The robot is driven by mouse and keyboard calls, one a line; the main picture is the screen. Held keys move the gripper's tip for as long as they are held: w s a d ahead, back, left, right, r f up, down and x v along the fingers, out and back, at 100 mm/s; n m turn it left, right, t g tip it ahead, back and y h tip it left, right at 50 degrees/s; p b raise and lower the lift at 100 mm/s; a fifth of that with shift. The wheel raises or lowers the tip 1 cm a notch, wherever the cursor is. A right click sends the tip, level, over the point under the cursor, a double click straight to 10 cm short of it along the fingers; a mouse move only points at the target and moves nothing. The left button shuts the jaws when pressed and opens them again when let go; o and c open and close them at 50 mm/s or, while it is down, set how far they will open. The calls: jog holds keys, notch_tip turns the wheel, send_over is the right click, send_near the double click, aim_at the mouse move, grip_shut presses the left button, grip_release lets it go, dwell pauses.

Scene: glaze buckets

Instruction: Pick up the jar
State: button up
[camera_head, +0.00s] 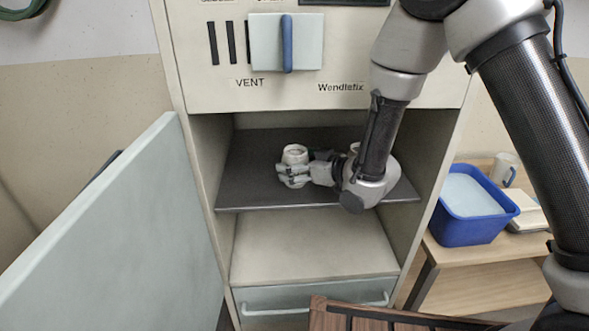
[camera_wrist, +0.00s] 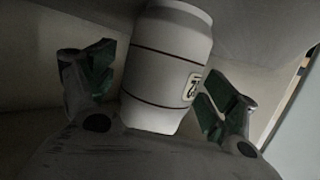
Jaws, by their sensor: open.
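A white jar (camera_head: 294,154) with dark rings stands on the dark shelf (camera_head: 255,196) inside the cabinet. In the wrist view the jar (camera_wrist: 165,65) shows a small label on its right side and looks tilted in the picture. My gripper (camera_head: 292,176) reaches in from the right, at the jar. In the wrist view my gripper (camera_wrist: 160,90) is open, with one finger on each side of the jar. A gap shows between the jar and the left finger; the right finger is close to the label. The jar's lower part is partly hidden in the head view.
A second light object (camera_head: 354,149) is mostly hidden behind my arm on the shelf. The cabinet door (camera_head: 130,240) hangs open at left. A lower compartment (camera_head: 310,245) is empty above a drawer (camera_head: 315,298). A blue tub (camera_head: 470,225) and a mug (camera_head: 504,168) stand on a table at right.

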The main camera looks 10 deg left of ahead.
jog(key=shift+w+a+f, duration=0.1)
jog(key=shift+w+a, duration=0.05)
jog(key=shift+a, duration=0.15)
jog(key=c, duration=1.3)
